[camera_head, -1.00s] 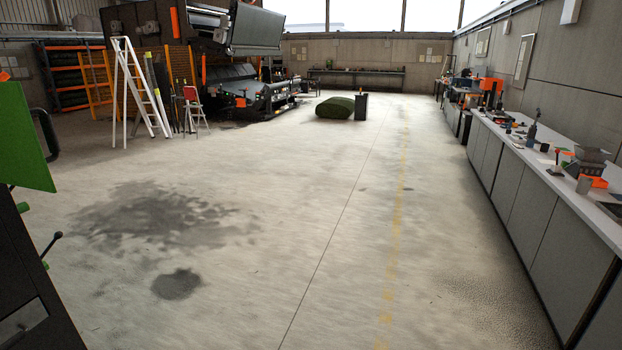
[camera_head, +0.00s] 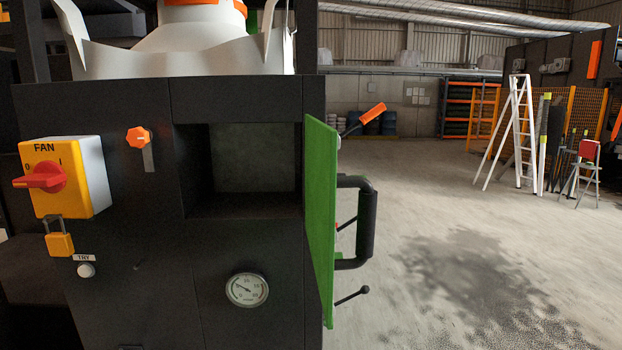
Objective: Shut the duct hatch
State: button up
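The duct hatch (camera_head: 321,215) is a green panel hinged at the right side of a square opening in a black cabinet (camera_head: 215,240). It stands wide open, swung out towards me and seen nearly edge-on. A black bar handle (camera_head: 367,222) sticks out from its right-hand face. The opening (camera_head: 253,158) is uncovered and dark inside, and looks empty. My gripper is not in view.
A yellow fan switch box (camera_head: 65,177) with a red knob, a padlock (camera_head: 60,244), an orange knob (camera_head: 138,138) and a dial gauge (camera_head: 247,290) are on the cabinet front. Open floor (camera_head: 430,220) lies right of the hatch. A white ladder (camera_head: 507,135) stands farther back.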

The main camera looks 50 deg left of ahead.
aim_at(321, 180)
jog(key=i+l+u, duration=0.15)
jog(key=i+u, duration=0.25)
jog(key=i+l+u, duration=0.2)
jog(key=u, duration=0.25)
jog(key=i+l+u, duration=0.55)
jog(key=l+u, duration=0.25)
jog(key=i+l+u, duration=0.15)
jog(key=l+u, duration=0.7)
jog(key=l, duration=0.3)
jog(key=l+u, duration=0.4)
jog(key=l, duration=0.3)
jog(key=k+l+u, duration=0.1)
jog(key=l+u, duration=0.3)
jog(key=l, duration=0.25)
